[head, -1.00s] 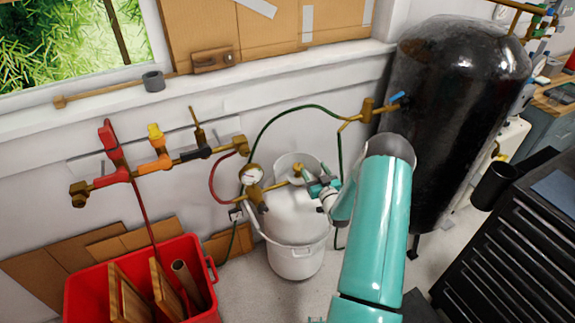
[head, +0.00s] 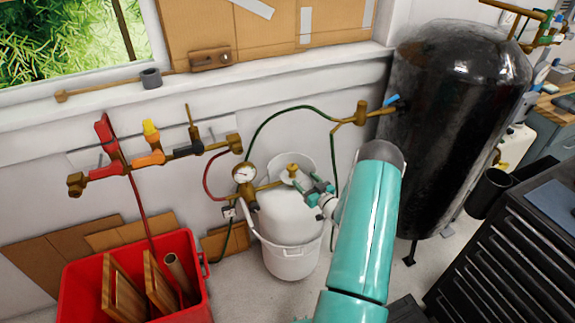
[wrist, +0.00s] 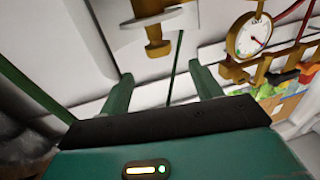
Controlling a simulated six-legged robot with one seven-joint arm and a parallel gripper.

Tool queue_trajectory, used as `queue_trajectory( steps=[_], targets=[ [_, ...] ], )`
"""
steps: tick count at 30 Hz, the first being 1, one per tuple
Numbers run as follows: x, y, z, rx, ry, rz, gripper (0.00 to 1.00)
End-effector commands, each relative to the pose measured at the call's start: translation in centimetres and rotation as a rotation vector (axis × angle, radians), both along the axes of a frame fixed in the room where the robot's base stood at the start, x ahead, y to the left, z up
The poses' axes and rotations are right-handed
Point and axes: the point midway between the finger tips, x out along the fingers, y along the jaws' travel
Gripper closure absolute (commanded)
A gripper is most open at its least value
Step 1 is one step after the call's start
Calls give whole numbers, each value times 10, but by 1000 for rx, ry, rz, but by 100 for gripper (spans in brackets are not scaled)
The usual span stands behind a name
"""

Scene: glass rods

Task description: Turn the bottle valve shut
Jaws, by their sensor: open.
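The white gas bottle (head: 287,218) stands upright in a white bucket-like holder against the wall. Its brass valve (head: 293,170) sits on top, with a brass fitting running left to a round gauge (head: 243,173). My gripper (head: 314,188) is just right of the valve, open and apart from it. In the wrist view the open fingers (wrist: 163,86) have nothing between them. A brass valve part (wrist: 154,28) shows beyond and above the fingers there, and the gauge (wrist: 250,36) is at upper right.
A red bin (head: 135,290) with boards stands at lower left. A large black tank (head: 455,120) and a black drawer cabinet (head: 510,250) are on the right. A green hose (head: 270,122) arches over the bottle. A brass manifold (head: 150,160) hangs on the wall at left.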

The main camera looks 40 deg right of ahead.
Motion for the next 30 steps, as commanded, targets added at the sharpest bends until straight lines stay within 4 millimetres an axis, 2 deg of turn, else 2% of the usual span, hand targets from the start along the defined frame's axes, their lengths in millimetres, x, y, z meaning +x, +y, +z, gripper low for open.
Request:
queue_trajectory(
  steps=[12,16,21,30],
  targets=[
    [82,-8,0,-1,-1,1,36],
    [102,-11,0,-1,-1,1,36],
    [116,-12,0,0,0,2,36],
    [118,-13,0,0,0,1,38]
  ],
)
